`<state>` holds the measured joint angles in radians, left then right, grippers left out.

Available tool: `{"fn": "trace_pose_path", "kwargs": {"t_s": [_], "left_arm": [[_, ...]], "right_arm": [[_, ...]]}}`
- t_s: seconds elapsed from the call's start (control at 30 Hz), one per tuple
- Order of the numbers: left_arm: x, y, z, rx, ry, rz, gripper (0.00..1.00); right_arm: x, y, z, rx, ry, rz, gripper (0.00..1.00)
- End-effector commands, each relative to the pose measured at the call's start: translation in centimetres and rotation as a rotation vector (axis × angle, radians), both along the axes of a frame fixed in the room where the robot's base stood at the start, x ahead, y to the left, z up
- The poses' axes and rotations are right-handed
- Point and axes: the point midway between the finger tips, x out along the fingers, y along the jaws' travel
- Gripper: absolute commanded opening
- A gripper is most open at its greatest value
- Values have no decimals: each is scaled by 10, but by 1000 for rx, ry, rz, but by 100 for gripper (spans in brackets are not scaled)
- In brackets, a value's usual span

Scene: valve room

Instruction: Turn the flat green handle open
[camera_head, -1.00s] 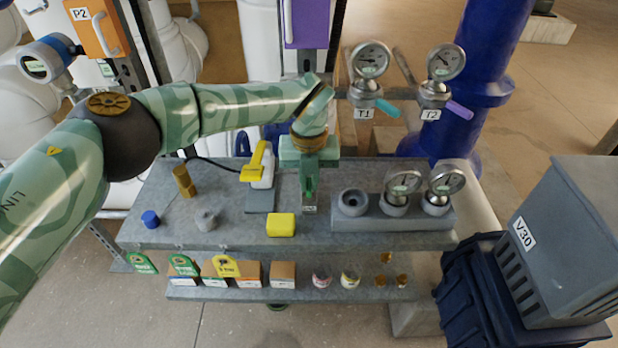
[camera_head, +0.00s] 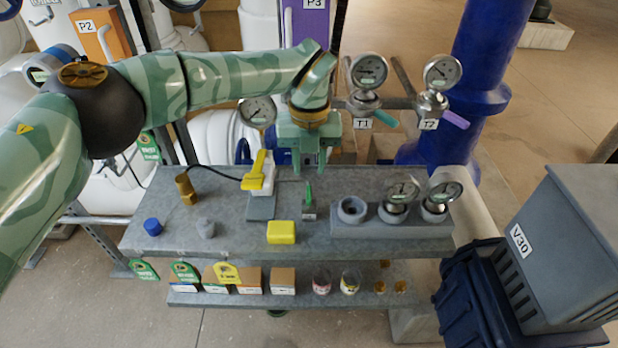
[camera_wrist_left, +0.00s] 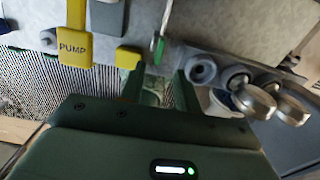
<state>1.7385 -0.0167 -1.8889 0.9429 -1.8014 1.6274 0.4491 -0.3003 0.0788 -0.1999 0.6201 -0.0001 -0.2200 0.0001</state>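A small green handle (camera_head: 308,191) sits on a little grey fitting on the bench, right of the yellow block. It also shows in the left wrist view (camera_wrist_left: 158,48), beside a thin metal rod. In the head view it looks roughly upright; I cannot tell whether its valve is open. My left gripper (camera_head: 309,168) points down above and behind it, fingers apart, with nothing between them. In the left wrist view my left gripper's fingers (camera_wrist_left: 158,82) are apart, clear of the handle. My right gripper is not in view.
A grey block with sockets and gauges (camera_head: 375,224) stands just right of the handle. Gauges T1 (camera_head: 369,71) and T2 (camera_head: 442,71), with coloured levers, rise behind the bench (camera_head: 225,245).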

Motion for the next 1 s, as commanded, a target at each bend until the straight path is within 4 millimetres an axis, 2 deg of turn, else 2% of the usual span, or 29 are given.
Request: {"fn": "trace_pose_path", "kwargs": {"t_s": [0.03,0.1,0.23,0.77,0.87,0.97,1.0], "left_arm": [[1,0,13,0,-4,0,33],[1,0,26,0,-4,-1,33],[0,0,41,0,-2,1,33],[0,0,45,-2,2,-3,33],[-8,-11,34,-39,20,-36,33],[-33,-44,8,-164,75,-128,33],[-50,-65,-5,-249,106,-178,33]], "right_arm": [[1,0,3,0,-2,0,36],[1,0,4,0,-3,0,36],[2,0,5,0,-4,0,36],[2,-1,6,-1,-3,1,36],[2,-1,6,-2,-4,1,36],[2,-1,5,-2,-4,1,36],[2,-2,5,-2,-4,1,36]]}}
